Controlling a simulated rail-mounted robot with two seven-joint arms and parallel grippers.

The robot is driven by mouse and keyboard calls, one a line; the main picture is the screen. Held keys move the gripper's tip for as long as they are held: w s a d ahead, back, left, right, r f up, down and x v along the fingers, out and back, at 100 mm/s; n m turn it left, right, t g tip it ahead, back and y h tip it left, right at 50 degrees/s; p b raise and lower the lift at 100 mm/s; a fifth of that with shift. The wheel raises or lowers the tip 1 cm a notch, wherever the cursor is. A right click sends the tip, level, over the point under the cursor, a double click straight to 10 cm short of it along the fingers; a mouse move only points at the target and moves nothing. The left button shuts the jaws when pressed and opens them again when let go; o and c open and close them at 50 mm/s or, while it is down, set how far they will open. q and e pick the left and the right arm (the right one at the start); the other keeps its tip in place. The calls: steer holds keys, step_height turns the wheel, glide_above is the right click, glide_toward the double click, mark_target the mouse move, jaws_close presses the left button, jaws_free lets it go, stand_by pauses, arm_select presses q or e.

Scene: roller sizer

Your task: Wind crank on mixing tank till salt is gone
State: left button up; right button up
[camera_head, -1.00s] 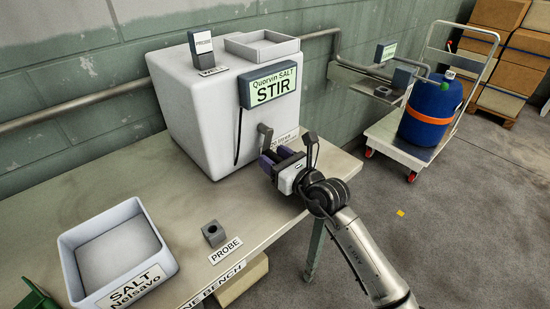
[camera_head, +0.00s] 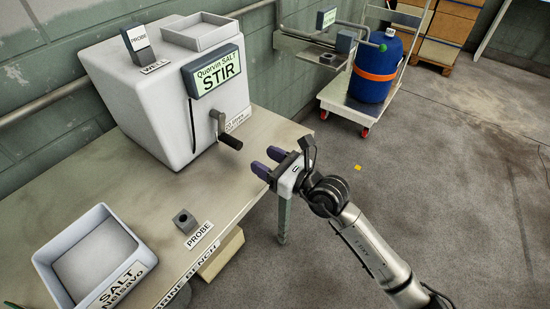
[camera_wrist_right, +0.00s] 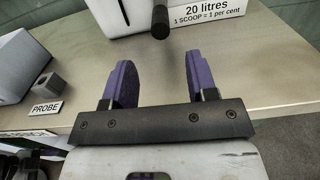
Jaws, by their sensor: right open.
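The white mixing tank (camera_head: 135,100) stands on the bench, with a display (camera_head: 214,72) reading "Quorvin SALT STIR". The crank (camera_head: 225,133) sits on the tank's front right side; its dark handle hangs low and sticks out toward my right gripper. My right gripper (camera_head: 264,161) is open and empty, with purple fingers, a short gap from the crank handle. In the right wrist view the handle (camera_wrist_right: 160,21) shows beyond and between the open fingers (camera_wrist_right: 156,80), not touching them. The inside of the tank is hidden. My left gripper is not in view.
A salt bin (camera_head: 127,270) labelled "SALT Nelsavo" and a small grey probe holder (camera_head: 185,221) stand on the bench (camera_head: 150,192). A trolley (camera_head: 345,106) with a blue drum (camera_head: 376,72) stands at the back right. The floor right of the bench is mostly clear.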

steer(key=shift+v, duration=1.15)
